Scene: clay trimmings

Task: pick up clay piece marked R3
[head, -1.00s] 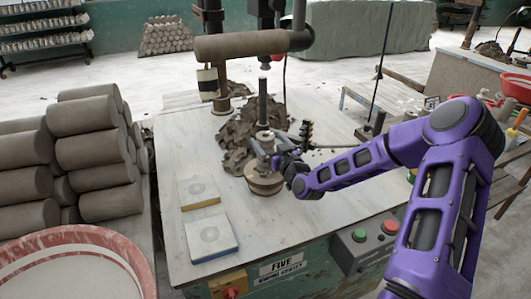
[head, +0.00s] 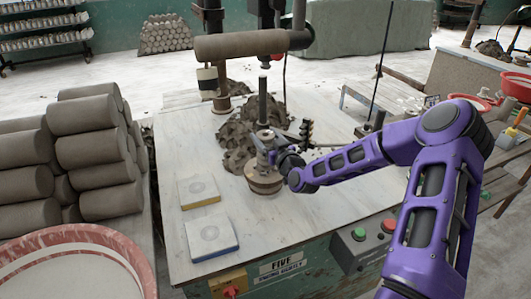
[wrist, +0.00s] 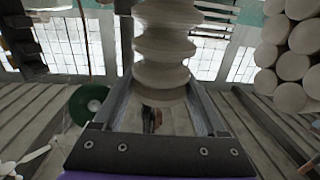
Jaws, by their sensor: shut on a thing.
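My gripper (head: 272,155) is at the spindle in the middle of the worktable, low in front of the clay heap. In the wrist view its two fingers stand either side of a pale ribbed clay piece (wrist: 165,48), and it is shut on this piece. No R3 mark can be read on any piece, so I cannot tell whether this is the one. The heap of dark clay trimmings (head: 236,150) lies behind and left of the gripper. A round brown base (head: 264,184) sits just below the gripper.
Stacked clay cylinders (head: 85,150) stand left of the worktable (head: 172,245). Two flat pads, one yellow-edged (head: 199,191) and one blue-edged (head: 211,235), lie at the front. A horizontal roller (head: 240,46) hangs above. A control box (head: 364,242) is at front right.

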